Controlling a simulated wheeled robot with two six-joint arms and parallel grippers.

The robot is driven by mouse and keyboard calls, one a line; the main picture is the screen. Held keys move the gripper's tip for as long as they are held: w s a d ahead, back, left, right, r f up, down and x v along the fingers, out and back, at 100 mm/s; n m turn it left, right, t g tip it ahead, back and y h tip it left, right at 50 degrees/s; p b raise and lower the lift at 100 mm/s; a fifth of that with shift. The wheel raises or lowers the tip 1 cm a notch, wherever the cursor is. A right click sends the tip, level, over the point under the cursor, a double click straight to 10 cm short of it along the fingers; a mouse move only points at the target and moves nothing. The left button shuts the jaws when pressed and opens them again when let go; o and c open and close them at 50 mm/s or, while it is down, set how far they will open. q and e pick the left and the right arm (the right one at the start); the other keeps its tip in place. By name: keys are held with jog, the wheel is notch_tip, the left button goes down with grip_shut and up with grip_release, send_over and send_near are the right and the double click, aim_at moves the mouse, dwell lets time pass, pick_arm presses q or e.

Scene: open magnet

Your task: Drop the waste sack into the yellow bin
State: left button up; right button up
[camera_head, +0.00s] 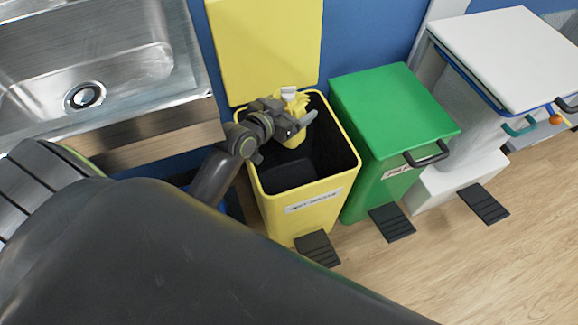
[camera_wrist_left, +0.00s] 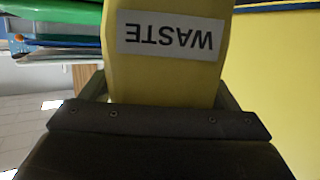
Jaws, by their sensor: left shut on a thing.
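The yellow waste sack (camera_head: 296,104) hangs from my left gripper (camera_head: 300,120), over the open mouth of the yellow bin (camera_head: 305,208). In the left wrist view the sack (camera_wrist_left: 165,75) fills the space between the fingers, with an upside-down WASTE label (camera_wrist_left: 170,35) on it. My left gripper is shut on the sack. The yellow bin's lid (camera_head: 265,45) stands raised at the back, and the inside looks dark and empty where it shows. The gripper hides part of the sack. My right gripper is not in view.
A green bin (camera_head: 390,115) with a closed lid stands right beside the yellow bin. A white-lidded bin (camera_head: 500,55) is farther right. A steel sink (camera_head: 90,60) is at the left. Black pedals (camera_head: 317,248) stick out at floor level in front of the bins.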

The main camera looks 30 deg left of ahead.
pick_arm(q)
jog(key=o, duration=1.1)
jog(key=p+v, duration=0.2)
jog(key=v, duration=1.5)
jog(key=shift+s+r+p, duration=0.15)
jog(key=shift+r+p, duration=0.05)
jog(key=shift+p, duration=0.1)
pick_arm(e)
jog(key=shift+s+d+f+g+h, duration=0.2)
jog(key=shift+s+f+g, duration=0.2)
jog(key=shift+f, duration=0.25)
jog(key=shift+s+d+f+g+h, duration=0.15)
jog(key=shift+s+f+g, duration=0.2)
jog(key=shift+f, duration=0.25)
pick_arm(q)
jog(key=shift+f, duration=0.15)
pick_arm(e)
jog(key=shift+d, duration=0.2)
